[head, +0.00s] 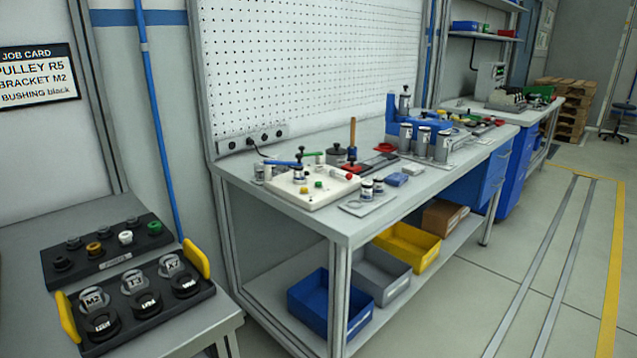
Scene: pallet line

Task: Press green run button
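A small green button (318,185) shows on the front part of a white fixture (312,200), which sits on the near end of the long workbench (350,226). A yellow button (304,189) is just left of it, and a red one (349,177) is to its right. The buttons are small, and I cannot read any label or tell whether one is pressed. My gripper is not in view.
A black tray (62,283) with dark, orange, white and green parts and a yellow-handled carrier (146,322) stand on the left table. Dark pots and bottles crowd the bench behind the fixture. Bins (330,318) fill the lower shelf. Floor to the right is clear.

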